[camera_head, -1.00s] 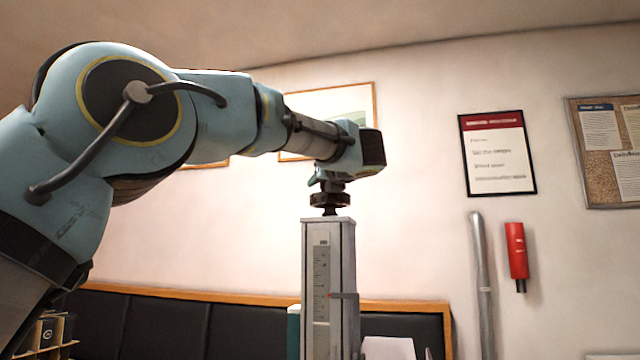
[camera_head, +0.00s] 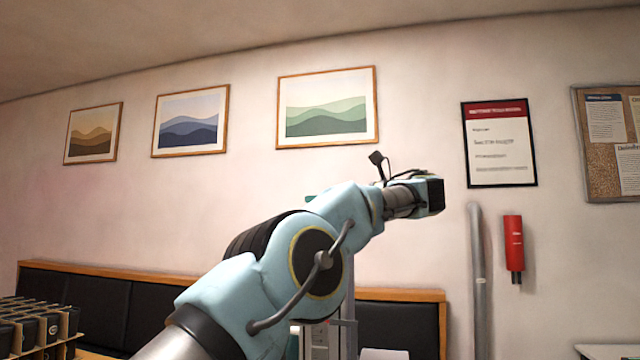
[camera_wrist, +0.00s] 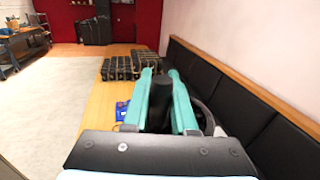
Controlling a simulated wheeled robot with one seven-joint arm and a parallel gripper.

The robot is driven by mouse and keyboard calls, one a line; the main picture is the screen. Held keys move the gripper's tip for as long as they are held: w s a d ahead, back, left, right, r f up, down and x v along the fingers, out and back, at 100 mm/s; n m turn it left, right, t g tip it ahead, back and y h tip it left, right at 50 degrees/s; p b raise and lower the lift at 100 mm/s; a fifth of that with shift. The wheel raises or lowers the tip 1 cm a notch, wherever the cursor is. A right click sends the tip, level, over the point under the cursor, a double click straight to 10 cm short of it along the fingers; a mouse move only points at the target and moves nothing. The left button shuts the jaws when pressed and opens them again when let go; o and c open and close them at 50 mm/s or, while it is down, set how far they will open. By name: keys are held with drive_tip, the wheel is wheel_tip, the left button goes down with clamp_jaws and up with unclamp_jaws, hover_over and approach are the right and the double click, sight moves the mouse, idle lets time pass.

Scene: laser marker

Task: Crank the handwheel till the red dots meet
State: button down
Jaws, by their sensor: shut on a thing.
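My gripper (camera_wrist: 160,74) shows in the wrist view with its two teal fingers shut on a black upright cylindrical grip (camera_wrist: 160,105), which looks like the handwheel's handle. In the head view my wrist lies almost level, and my arm hides most of the gripper and the handwheel on top of the column. The lower grey column (camera_head: 349,285) shows beside and under my arm. A side bracket (camera_head: 346,323) sticks out from it, with a small red mark near its left end. The rest of the scale is covered, so I cannot tell how the red dots line up.
A black padded bench (camera_head: 400,325) with a wooden top rail runs along the wall behind the column. A rack of dark items (camera_head: 35,325) stands at the lower left. A grey pipe (camera_head: 478,280) and a red cylinder (camera_head: 514,248) are on the wall at the right.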

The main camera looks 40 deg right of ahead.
drive_tip(key=shift+r+n+g+y+p, duration=0.15)
drive_tip(key=shift+n+g+y+p, duration=0.2)
drive_tip(key=shift+y+p, duration=0.3)
drive_tip(key=c, duration=1)
unclamp_jaws()
drive_tip(key=shift+w+a, duration=0.1)
drive_tip(key=shift+c, duration=0.2)
drive_tip(key=o, duration=0.3)
drive_tip(key=shift+f, duration=0.2)
drive_tip(key=shift+h+b, duration=0.25)
drive_tip(key=shift+b, duration=0.1)
